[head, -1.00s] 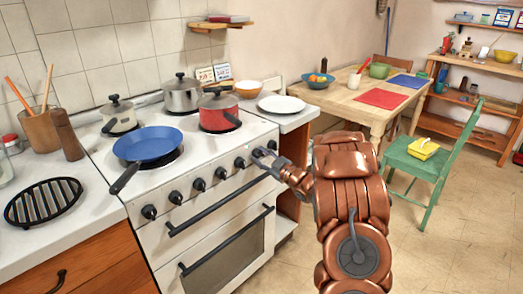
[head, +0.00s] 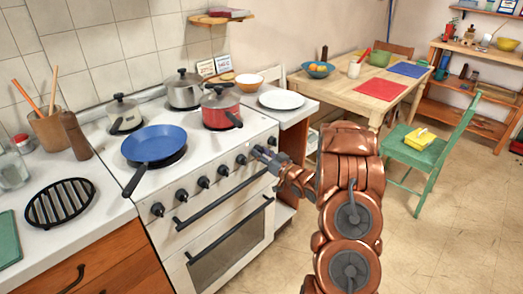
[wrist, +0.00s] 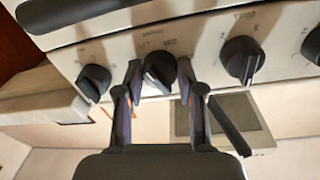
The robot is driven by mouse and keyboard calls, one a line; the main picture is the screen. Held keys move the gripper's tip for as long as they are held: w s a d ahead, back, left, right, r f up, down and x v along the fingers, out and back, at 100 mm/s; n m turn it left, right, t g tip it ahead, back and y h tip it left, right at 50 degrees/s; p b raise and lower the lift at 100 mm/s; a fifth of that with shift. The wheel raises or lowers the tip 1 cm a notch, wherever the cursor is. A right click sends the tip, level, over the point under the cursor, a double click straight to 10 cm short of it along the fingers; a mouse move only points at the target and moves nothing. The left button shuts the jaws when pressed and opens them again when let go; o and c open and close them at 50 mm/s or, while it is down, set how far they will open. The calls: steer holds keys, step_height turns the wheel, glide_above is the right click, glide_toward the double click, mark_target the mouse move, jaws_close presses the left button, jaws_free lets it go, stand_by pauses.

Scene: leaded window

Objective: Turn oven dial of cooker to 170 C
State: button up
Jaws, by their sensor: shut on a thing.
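The white cooker (head: 225,190) has a row of black dials along its front panel. My gripper (head: 259,153) is at the right part of this row in the head view. In the wrist view my gripper (wrist: 159,72) has one finger on each side of a black dial (wrist: 160,68) and is shut on it. This dial is second from the row's right end; in the wrist view it has one dial to its left and others to its right. Markings on the panel around it are too blurred to read, so its setting cannot be told.
A blue pan (head: 153,143), a red pot (head: 221,108) and other pots stand on the hob. Oven door handles (head: 222,198) run below the dials. A wooden table (head: 340,87) and green chair (head: 420,152) stand at right. The floor (head: 440,235) is clear in front.

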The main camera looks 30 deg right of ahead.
steer(key=shift+a+f+m, duration=0.1)
steer(key=shift+f+m, duration=0.05)
steer(key=shift+m, duration=0.15)
steer(key=o, duration=1.1)
steer(key=shift+o, duration=0.2)
steer(key=s+d, duration=0.2)
steer(key=s, duration=1)
steer(key=shift+w, duration=0.1)
